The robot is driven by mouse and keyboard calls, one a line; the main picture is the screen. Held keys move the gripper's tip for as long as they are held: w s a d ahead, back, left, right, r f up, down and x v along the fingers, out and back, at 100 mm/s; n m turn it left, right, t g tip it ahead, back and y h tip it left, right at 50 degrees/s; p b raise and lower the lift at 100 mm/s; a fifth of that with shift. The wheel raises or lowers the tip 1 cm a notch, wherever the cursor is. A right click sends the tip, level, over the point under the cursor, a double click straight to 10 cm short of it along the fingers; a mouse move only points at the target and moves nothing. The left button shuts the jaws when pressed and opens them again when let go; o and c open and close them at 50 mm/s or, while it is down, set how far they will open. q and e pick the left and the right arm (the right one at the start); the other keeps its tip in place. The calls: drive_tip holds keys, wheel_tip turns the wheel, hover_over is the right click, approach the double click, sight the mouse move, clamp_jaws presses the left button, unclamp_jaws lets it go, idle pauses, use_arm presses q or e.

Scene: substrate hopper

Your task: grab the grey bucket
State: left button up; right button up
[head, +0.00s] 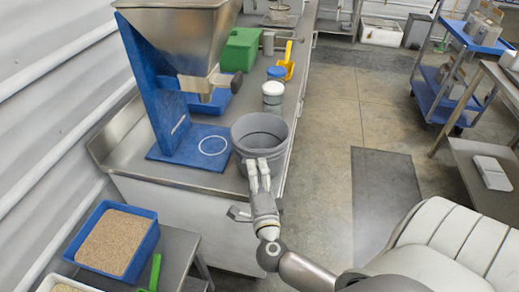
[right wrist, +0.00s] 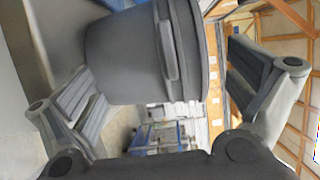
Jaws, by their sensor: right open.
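The grey bucket (head: 246,134) stands upright at the front right edge of the steel counter, beside the blue hopper stand. Its open top faces up and looks empty. My right gripper (head: 258,172) is at the bucket's near side, its fingers overlapping the wall in the head view. In the right wrist view the bucket (right wrist: 130,58) appears sideways between the two spread fingers, with a handle lug and rim band showing. The fingers are open, with a visible gap on the right side; contact on the left cannot be told. My left gripper is not in view.
The steel hopper (head: 180,38) on its blue stand (head: 150,85) is left of the bucket. A blue tray of grain (head: 118,243) is lower left.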

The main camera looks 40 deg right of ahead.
drive_tip(key=x, duration=0.4)
drive_tip(key=shift+w+d+p, duration=0.15)
drive_tip(key=shift+w+p, duration=0.05)
drive_tip(key=shift+p, duration=0.15)
drive_tip(key=shift+s, duration=0.1)
